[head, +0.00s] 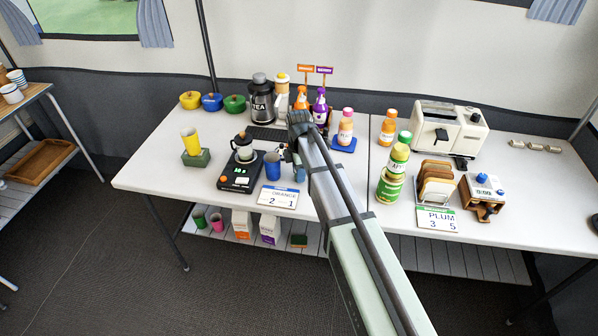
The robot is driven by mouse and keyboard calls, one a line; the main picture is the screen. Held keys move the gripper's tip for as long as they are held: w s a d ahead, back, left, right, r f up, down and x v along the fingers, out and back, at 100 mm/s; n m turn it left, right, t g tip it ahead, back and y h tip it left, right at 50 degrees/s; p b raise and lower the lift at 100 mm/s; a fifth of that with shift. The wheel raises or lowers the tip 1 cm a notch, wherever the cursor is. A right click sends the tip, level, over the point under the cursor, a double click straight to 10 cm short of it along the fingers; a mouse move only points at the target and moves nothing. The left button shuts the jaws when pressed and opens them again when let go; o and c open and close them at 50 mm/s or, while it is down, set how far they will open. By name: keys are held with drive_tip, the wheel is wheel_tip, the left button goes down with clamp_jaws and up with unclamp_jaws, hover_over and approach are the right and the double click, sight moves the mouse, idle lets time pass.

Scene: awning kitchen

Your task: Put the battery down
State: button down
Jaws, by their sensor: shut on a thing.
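My gripper (289,153) is at the far end of my arm, over the middle of the table, just right of a blue cup (272,165). It is small and partly hidden by my own wrist. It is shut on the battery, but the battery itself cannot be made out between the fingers. Whether the battery touches the table cannot be told. The white table (330,212) is below the gripper.
A black scale (238,178) with a pot stands left of my gripper, and an ORANGE 2 1 card (278,197) lies in front. A toaster (449,128) and rack (436,184) are right. The front-left table is clear.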

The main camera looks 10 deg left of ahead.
drive_tip(key=c, duration=0.8)
unclamp_jaws()
drive_tip(key=shift+f, duration=0.1)
drive_tip(key=shift+o, duration=0.2)
wheel_tip(320, 180, up, 12)
